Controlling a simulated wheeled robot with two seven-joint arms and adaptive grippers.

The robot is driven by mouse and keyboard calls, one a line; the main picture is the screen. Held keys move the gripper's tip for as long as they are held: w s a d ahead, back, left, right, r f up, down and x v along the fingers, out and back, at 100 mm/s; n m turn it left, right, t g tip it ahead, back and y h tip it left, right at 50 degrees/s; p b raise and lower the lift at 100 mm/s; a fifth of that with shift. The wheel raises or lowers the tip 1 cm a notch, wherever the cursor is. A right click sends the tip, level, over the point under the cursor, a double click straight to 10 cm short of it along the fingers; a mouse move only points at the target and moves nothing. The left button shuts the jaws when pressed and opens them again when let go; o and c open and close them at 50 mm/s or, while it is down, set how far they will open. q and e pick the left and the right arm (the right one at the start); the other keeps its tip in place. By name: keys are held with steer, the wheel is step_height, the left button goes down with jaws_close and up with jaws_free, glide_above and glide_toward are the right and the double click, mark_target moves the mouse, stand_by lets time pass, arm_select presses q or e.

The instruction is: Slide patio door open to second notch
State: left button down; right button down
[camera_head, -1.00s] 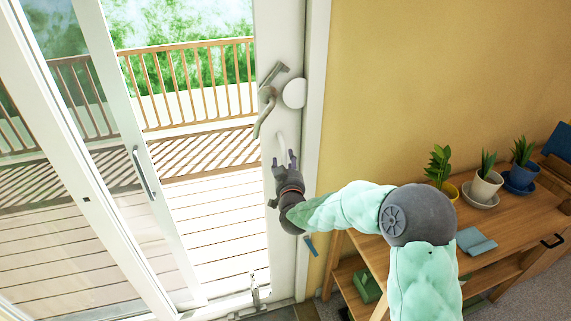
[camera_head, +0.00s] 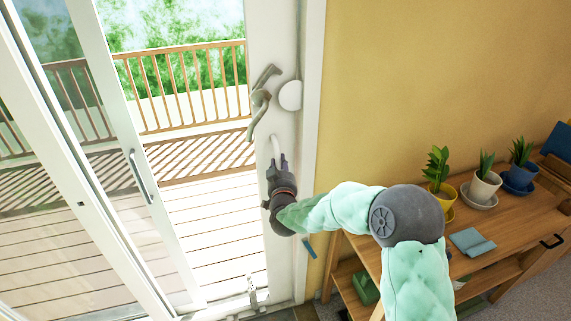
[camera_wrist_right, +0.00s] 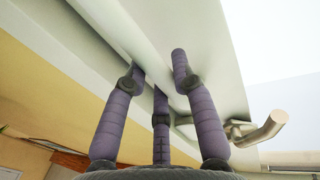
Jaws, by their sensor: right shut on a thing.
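The glass patio door stands in a white frame. A white panel edge (camera_head: 285,60) at the right carries a grey lever handle (camera_head: 262,92), a round white disc (camera_head: 290,95) and, below them, a slim white pull (camera_head: 275,147). My right gripper (camera_head: 278,168) is at the lower end of this pull, shut on it. In the right wrist view its purple fingers (camera_wrist_right: 163,90) reach up against the white panel, and the lever handle (camera_wrist_right: 258,128) shows to their right. The fingertip contact is partly hidden. A glass panel at left has a grey pull (camera_head: 141,176). My left gripper is not in view.
A wooden shelf unit (camera_head: 500,262) with potted plants and a folded blue cloth (camera_head: 472,241) stands to the right, near my right arm. A metal fitting (camera_head: 252,291) sits on the door's bottom track. A sunlit deck with a railing (camera_head: 190,90) lies outside.

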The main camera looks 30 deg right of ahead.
steer(key=w+a+p, duration=0.1)
steer(key=w+a, duration=0.1)
steer(key=a, duration=0.9)
steer(key=shift+w, duration=0.35)
steer(key=c, duration=1)
jaws_free()
steer(key=shift+s+d, duration=0.15)
steer(key=shift+d, duration=0.3)
steer(key=shift+a+f, duration=0.1)
steer(key=shift+a, duration=0.1)
steer(key=v, duration=1.1)
steer(key=shift+s+r, duration=0.25)
steer(key=shift+s, duration=0.25)
